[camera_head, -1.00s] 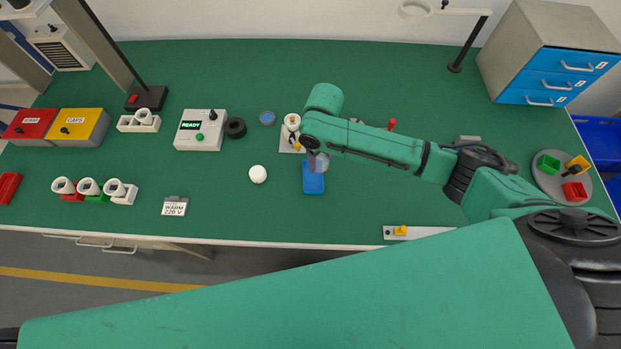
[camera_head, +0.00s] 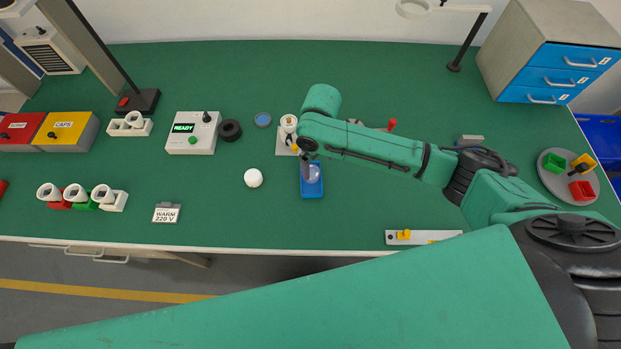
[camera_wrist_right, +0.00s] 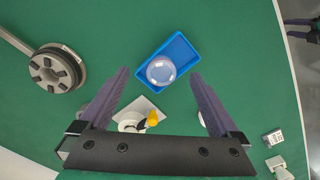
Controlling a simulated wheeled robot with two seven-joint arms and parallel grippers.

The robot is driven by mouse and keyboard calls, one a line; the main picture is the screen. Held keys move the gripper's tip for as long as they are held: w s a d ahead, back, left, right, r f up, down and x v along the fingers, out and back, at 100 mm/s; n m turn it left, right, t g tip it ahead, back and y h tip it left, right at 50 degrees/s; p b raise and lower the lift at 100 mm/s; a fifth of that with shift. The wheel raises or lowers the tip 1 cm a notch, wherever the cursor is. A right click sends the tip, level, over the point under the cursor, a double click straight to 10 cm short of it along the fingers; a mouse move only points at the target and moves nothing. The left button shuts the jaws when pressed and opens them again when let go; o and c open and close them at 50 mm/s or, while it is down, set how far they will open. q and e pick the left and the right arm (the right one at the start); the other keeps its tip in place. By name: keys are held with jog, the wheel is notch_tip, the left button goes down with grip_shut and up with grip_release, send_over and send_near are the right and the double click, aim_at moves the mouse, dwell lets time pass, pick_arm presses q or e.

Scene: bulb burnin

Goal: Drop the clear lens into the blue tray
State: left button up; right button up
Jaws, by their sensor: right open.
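The blue tray (camera_head: 312,192) lies on the green bench near the middle; it also shows in the right wrist view (camera_wrist_right: 181,48). The round clear lens (camera_wrist_right: 161,70) appears within the tray's outline, toward one end; in the head view the lens (camera_head: 313,173) is partly hidden by my gripper. I cannot tell whether it rests on the tray floor. My right gripper (camera_head: 309,162) is above the tray. In the wrist view its fingers (camera_wrist_right: 157,74) are spread wide, with clear gaps on both sides of the lens. My left gripper is not in view.
A white-based lamp fixture (camera_head: 287,126) stands just behind the tray. A white ball (camera_head: 253,178) lies to its left, and a black ring (camera_head: 230,130) and the tester box (camera_head: 192,133) are farther left. The bench in front of the tray is clear.

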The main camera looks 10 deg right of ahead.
notch_tip(320, 180, up, 13)
jog(key=b, duration=0.1)
jog(key=shift+r, duration=0.2)
